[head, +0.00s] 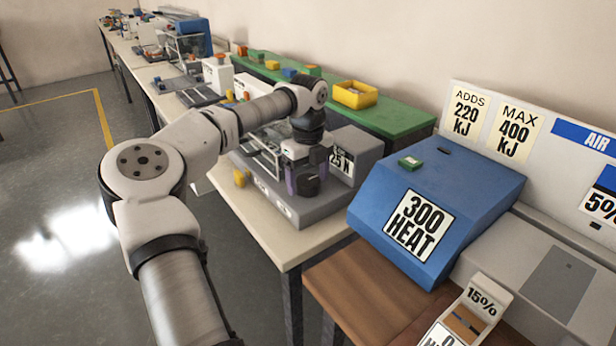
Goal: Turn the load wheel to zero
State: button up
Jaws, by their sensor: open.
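The grey machine (292,208) stands at the near end of the pale bench, with a white label (342,166) on its upright block. The label's left part is hidden by my gripper and its visible part reads "25 N". My gripper (306,182) points down over the right part of this machine, with its purple-edged fingers apart. A dark round part (308,188) shows low between the fingers and may be the load wheel. I cannot tell if the fingers touch it.
A blue sloped box (390,225) marked "300 HEAT" stands on the brown table to the right. A green shelf (395,118) with a yellow bin (355,95) runs behind the machine. More equipment lines the bench further back. The floor at left is clear.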

aim_at(308, 180)
jog(key=shift+r, duration=0.1)
notch_tip(308, 180, up, 14)
dwell(0.4)
jog(key=shift+f, duration=0.2)
